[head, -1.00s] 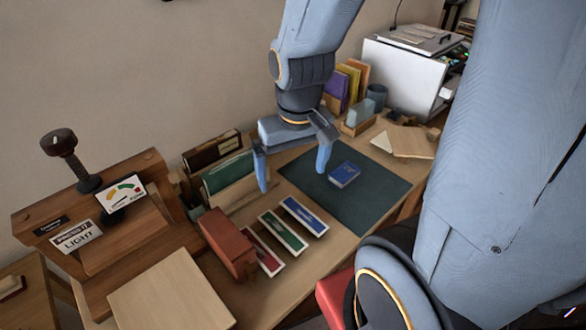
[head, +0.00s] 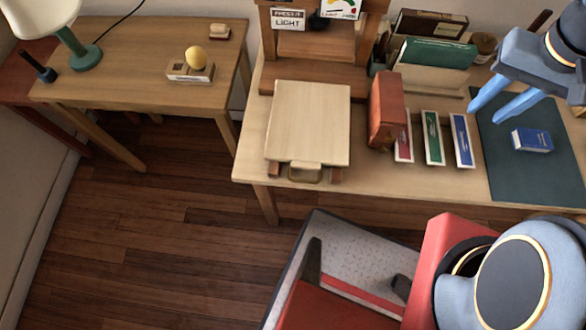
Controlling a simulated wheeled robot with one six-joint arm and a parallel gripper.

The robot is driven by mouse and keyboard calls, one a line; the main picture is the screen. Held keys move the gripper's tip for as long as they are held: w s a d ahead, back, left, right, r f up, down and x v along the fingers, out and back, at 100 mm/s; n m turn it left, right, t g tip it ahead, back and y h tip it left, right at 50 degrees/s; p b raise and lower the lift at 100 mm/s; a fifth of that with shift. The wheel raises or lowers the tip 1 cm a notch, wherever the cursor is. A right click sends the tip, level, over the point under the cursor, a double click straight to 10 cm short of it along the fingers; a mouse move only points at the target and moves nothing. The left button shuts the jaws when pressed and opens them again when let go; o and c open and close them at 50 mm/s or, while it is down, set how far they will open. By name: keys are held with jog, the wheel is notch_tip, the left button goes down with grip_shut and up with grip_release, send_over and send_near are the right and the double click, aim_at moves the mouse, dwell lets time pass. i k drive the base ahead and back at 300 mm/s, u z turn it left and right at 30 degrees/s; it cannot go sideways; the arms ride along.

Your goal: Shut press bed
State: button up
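The press bed (head: 309,124) is a pale wooden board in front of the wooden press (head: 330,50). It sticks out over the desk toward the front edge, with a small handle (head: 306,172) at its near end. The press shows only in part, cut off by the top of the picture. My gripper (head: 486,112) is at the upper right, well to the right of the bed, above the dark green mat. Its two fingers are apart with nothing between them.
A reddish-brown box (head: 387,108) stands just right of the bed. Beside it lie several narrow coloured trays (head: 433,138). A side table (head: 130,75) with a lamp stands left.

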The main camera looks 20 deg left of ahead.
aim_at(309, 126)
jog(key=k, duration=0.35)
jog(key=z, duration=0.8)
jog(key=i, duration=0.45)
jog(key=u, duration=2.95)
jog(key=k, duration=0.65)
jog(key=z, duration=0.85)
jog(key=i, duration=0.45)
jog(key=u, duration=0.05)
